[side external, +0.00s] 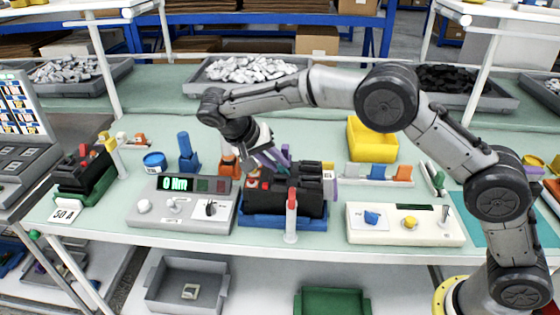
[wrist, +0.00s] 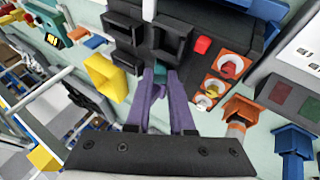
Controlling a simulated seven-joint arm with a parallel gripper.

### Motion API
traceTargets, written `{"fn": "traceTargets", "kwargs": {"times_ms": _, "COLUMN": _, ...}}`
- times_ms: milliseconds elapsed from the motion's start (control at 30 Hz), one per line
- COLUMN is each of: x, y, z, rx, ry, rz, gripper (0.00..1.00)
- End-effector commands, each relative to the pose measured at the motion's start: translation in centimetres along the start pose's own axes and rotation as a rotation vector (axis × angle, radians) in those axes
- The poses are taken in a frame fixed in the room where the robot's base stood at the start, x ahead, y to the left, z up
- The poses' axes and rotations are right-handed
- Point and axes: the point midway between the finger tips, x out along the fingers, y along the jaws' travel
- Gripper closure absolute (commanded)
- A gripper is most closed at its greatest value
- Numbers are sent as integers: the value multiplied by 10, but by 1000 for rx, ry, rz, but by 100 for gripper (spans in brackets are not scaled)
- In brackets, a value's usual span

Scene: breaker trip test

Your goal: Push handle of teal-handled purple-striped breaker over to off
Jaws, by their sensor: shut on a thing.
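The black breaker (side external: 312,203) sits in a blue holder (side external: 262,219) at the middle of the bench. In the wrist view the breaker's black body (wrist: 185,14) fills the top middle, with dark recesses. A small teal handle (wrist: 160,72) shows between the tips of my purple fingers. My gripper (wrist: 163,76) is shut on the teal handle, close against the breaker's face. In the side external view my gripper (side external: 277,158) reaches down to the breaker's top from the left, and the handle is hidden there. I cannot make out the purple stripe.
A grey tester (side external: 180,216) reading "0 Nm" stands left of the breaker, and a white control box (side external: 400,226) stands right. A red-topped post (side external: 291,222) is in front. A yellow bin (side external: 372,143) lies behind. Another breaker (side external: 84,172) is at far left.

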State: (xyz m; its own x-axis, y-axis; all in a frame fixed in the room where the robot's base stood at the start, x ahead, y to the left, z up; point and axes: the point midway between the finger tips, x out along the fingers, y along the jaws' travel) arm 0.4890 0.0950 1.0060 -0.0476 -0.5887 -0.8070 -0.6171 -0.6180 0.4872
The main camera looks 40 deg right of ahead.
Motion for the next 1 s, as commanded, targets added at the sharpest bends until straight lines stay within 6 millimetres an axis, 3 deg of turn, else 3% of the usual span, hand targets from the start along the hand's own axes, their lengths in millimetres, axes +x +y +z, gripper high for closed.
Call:
{"fn": "traceTargets", "kwargs": {"times_ms": 567, "x": 0, "y": -1, "z": -1, "rx": -10, "ry": 2, "rz": 27, "gripper": 100}}
{"fn": "traceTargets", "kwargs": {"times_ms": 600, "x": 0, "y": -1, "z": -1, "rx": -10, "ry": 2, "rz": 27, "gripper": 72}}
{"fn": "traceTargets", "kwargs": {"times_ms": 633, "x": 0, "y": -1, "z": -1, "rx": -10, "ry": 2, "rz": 27, "gripper": 67}}
{"fn": "traceTargets", "kwargs": {"times_ms": 1000, "x": -3, "y": -2, "z": 0, "rx": -10, "ry": 1, "rz": 27, "gripper": 66}}
